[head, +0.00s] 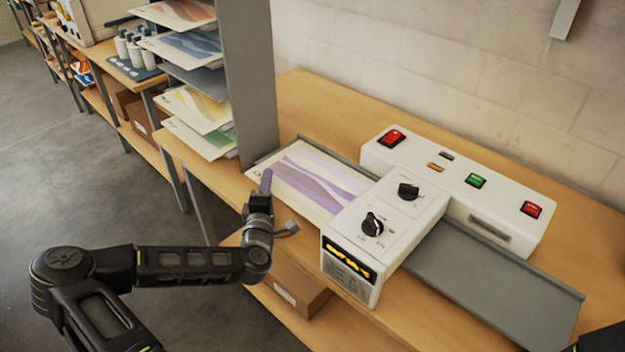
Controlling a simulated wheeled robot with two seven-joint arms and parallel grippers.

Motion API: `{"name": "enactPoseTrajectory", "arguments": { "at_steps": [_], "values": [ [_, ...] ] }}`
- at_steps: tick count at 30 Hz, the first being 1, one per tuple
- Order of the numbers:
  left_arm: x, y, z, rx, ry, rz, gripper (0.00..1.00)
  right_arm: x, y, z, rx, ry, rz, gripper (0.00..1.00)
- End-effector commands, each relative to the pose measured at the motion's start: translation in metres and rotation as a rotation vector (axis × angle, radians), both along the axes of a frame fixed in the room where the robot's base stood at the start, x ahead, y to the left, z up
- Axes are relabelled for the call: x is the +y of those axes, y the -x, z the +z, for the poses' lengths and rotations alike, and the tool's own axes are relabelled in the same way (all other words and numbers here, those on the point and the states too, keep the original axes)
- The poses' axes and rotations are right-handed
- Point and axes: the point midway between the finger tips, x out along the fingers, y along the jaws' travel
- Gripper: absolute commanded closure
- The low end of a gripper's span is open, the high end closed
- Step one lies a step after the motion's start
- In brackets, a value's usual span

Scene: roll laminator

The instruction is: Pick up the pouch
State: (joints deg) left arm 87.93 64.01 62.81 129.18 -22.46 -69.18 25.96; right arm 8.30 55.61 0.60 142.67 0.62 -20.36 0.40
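A flat pouch (315,177) with a pale sheet and purple wave print lies on the laminator's left feed tray (347,158). Its right end meets the white laminator (398,207). My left gripper (263,188) is at the pouch's near left edge, over the front rim of the tray. Its fingers are small and seen from behind, so I cannot tell whether they are open, shut or touching the pouch. My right gripper is out of view; only a dark bit of that arm shows at the bottom right corner.
A grey upright panel (249,85) with shelves of printed sheets (195,107) stands just left of the tray. The exit tray (495,285) on the right is empty. Laminator knobs and buttons face up. A cardboard box (290,290) sits under the table.

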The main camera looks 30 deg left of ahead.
Motion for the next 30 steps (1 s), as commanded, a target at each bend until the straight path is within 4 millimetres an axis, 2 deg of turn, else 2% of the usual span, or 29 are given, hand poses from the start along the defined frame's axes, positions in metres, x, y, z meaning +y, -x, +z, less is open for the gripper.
{"name": "enactPoseTrajectory", "arguments": {
  "at_steps": [5, 16, 30],
  "values": [
    [0.0000, 0.0001, 0.0001, 0.000, 0.000, 0.000, 0.72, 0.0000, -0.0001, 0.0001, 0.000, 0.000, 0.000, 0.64],
    [0.0000, 0.0001, 0.0001, 0.000, 0.000, 0.000, 1.00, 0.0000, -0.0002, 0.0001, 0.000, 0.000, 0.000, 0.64],
    [0.0000, 0.0002, -0.0001, 0.000, 0.000, 0.000, 1.00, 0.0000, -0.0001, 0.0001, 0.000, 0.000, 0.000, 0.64]
  ]
}}
